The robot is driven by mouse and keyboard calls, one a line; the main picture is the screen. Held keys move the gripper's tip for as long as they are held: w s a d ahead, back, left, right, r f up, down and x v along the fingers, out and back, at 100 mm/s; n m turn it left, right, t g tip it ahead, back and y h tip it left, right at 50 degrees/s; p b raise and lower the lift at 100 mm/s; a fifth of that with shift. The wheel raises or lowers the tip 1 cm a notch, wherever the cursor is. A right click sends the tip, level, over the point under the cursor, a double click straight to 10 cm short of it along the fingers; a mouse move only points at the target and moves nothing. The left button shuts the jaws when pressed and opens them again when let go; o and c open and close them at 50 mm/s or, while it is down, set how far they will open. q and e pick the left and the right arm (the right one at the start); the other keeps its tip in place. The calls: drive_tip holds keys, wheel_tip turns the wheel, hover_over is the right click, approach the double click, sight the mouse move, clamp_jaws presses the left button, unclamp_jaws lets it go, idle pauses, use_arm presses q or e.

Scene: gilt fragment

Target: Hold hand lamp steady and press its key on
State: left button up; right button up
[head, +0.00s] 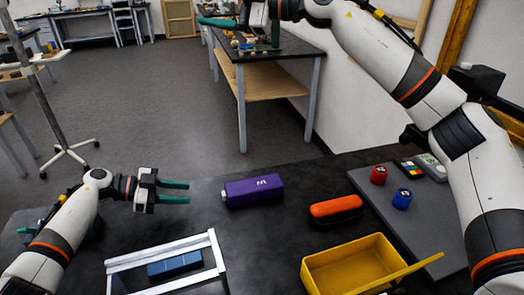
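A purple box-shaped body (254,190) with a white mark and a pale stub at its left end lies on the dark table. It may be the hand lamp, but I cannot tell for sure, and no key can be made out on it. My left gripper (176,192) is left of it, open and empty, with its two teal fingers apart and pointing right towards the stub, not touching it. My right gripper (216,22) is raised at the top edge, far from the purple body. One teal finger shows and the rest is partly cut off, so its opening is unclear.
An orange and black case (336,207) lies right of the purple body. A yellow tray (318,277) and a white-framed box (157,252) with a blue block stand in front. A grey board (408,222) holds a red pot (378,175) and a blue pot (402,199).

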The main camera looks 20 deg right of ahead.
drive_tip(key=w+a+f+n+g+h, duration=0.15)
drive_tip(key=a+f+h, duration=0.45)
drive_tip(key=f, duration=0.8)
drive_tip(key=m+g+h, duration=0.7)
drive_tip(key=g+h, duration=0.1)
drive_tip(key=h, duration=0.2)
approach(262, 182)
wheel_tip(262, 182, down, 11)
drive_tip(key=shift+w+d+f, duration=0.1)
drive_tip(key=shift+w, duration=0.05)
drive_tip(key=shift+c, duration=0.6)
use_arm(q)
drive_tip(key=shift+c, duration=0.2)
use_arm(e)
drive_tip(key=c, duration=1.2)
use_arm(q)
clamp_jaws()
use_arm(e)
drive_tip(key=shift+o, duration=0.2)
